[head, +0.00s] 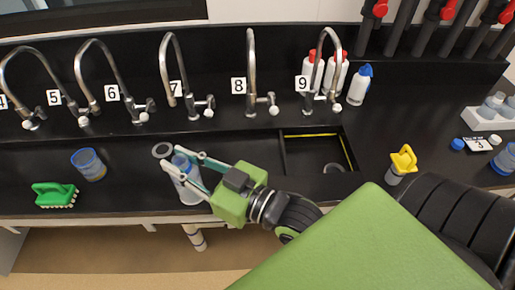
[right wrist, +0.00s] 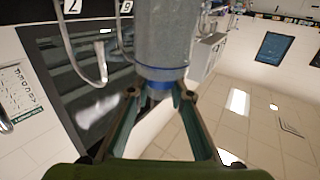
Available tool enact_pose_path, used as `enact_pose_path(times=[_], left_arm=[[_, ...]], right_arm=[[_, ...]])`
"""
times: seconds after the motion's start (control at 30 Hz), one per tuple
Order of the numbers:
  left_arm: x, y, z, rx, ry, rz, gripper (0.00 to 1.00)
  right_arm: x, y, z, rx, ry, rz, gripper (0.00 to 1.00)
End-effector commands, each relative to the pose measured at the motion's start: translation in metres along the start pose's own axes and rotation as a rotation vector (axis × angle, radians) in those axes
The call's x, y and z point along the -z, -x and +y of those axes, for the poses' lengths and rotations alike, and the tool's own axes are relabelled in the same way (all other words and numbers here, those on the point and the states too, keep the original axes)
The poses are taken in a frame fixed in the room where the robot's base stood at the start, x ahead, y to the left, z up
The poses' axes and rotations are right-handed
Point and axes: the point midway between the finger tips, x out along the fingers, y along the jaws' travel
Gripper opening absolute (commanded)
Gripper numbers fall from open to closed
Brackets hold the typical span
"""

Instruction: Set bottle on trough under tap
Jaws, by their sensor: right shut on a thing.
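A clear bottle with a blue band (head: 188,184) is held upright or slightly tilted between the fingers of my right gripper (head: 182,172), over the front of the black bench, in front of taps 7 and 8. In the right wrist view the bottle (right wrist: 162,42) fills the space between the fingertips (right wrist: 160,95). A row of curved metal taps stands along the back, among them tap 7 (head: 170,65) and tap 8 (head: 251,65). The black trough (head: 305,160) shows as a recess with a yellow line, in front of taps 8 and 9. My left gripper is out of view.
A blue-rimmed beaker (head: 88,165) and a green brush (head: 54,194) stand left of the gripper. White wash bottles (head: 335,74) stand behind tap 9. A yellow-topped item (head: 403,162) and a white rack (head: 489,117) are at the right.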

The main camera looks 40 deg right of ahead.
Motion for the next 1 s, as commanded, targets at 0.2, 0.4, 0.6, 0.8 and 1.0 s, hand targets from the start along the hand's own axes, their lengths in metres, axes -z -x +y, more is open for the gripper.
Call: enact_pose_path(times=[0.2,0.4,0.6,0.8,1.0], left_arm=[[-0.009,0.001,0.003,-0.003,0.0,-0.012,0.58],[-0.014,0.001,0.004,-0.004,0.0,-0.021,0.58],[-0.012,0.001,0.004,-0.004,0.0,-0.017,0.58],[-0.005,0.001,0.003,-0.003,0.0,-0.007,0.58],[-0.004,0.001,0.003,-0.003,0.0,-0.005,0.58]], right_arm=[[-0.009,0.017,-0.033,0.212,0.008,-0.009,0.0],[-0.025,0.037,-0.04,0.35,0.006,-0.011,0.0],[-0.042,0.058,-0.028,0.442,0.006,-0.013,0.0],[-0.055,0.078,0.001,0.488,0.01,-0.012,0.0],[-0.06,0.104,0.065,0.486,0.018,-0.011,0.0]])
